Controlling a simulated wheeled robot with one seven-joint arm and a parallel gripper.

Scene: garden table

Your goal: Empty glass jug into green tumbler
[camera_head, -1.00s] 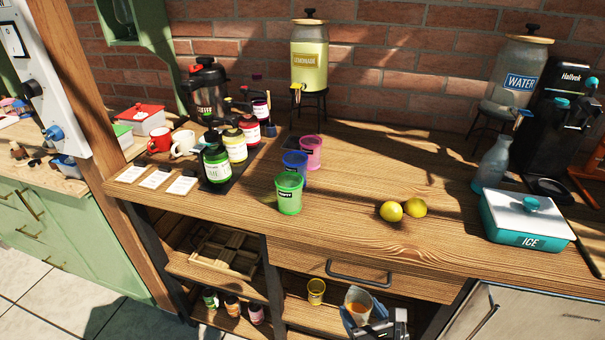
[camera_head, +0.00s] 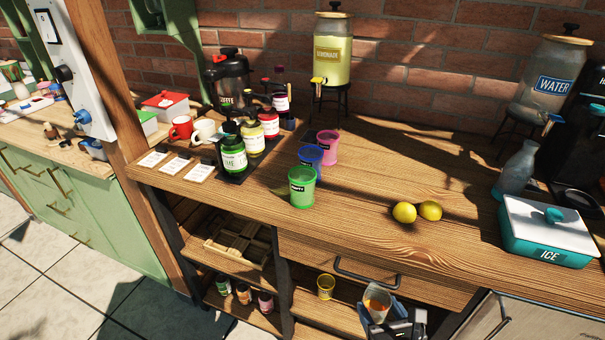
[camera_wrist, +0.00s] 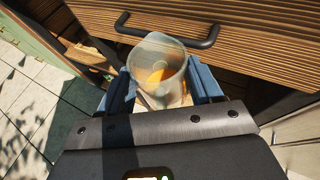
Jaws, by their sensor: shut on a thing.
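My gripper (camera_head: 378,312) is shut on the glass jug (camera_head: 376,299), low in front of the table's drawer and below the tabletop. In the wrist view the jug (camera_wrist: 158,68) sits between the two blue fingers of my gripper (camera_wrist: 167,88). Some orange liquid shows inside it. The jug looks about upright. The green tumbler (camera_head: 302,188) stands upright on the tabletop, near its front edge, up and to the left of the jug. Its inside is too small to make out.
A blue cup (camera_head: 311,157) and a pink cup (camera_head: 328,146) stand close behind the tumbler. Bottles, including a green one (camera_head: 234,155), stand to its left. Two lemons (camera_head: 404,212) and an ice box (camera_head: 547,231) lie to the right. The drawer handle (camera_head: 366,274) juts out near the jug.

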